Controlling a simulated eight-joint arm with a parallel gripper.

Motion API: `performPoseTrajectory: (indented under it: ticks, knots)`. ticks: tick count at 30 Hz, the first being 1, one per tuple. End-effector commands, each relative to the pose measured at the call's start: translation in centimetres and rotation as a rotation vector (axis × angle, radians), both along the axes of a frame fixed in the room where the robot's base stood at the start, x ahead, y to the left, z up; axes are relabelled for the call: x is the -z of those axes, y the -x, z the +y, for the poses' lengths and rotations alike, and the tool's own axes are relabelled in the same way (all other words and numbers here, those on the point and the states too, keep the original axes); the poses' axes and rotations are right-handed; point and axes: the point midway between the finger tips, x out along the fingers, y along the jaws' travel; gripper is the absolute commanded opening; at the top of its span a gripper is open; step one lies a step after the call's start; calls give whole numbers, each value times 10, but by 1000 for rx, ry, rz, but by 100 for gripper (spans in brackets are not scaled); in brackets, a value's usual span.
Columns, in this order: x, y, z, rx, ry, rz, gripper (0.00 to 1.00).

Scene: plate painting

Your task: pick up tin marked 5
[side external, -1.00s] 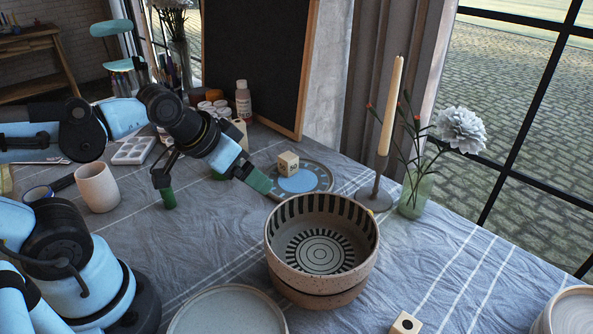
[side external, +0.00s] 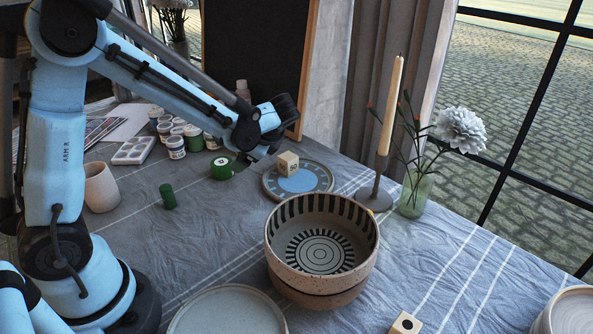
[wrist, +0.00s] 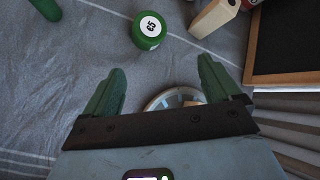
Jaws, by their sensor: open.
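In the wrist view a green tin (wrist: 150,28) has a white round label that looks like 63 or 65. It is probably the green tin (side external: 222,168) on the cloth in the side view. No label reads clearly as a lone 5.
Several white-lidded jars (side external: 176,148) stand behind the tin. A green cylinder (side external: 167,196) stands to its left. A blue-centred plate (side external: 320,180) with a small block (side external: 288,162) is to its right. A striped bowl (side external: 322,285) and candle holder (side external: 375,197) are nearer the right.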

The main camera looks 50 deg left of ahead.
Motion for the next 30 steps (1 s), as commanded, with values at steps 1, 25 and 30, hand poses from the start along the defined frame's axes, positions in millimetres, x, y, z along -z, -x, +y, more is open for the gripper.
performPoseTrajectory:
  ticks: [1,25,30]
  knots:
    - [8,-5,5,14,-44,58,91]
    - [71,5,45,40,-330,552,91]
    - [81,11,68,39,-328,552,91]
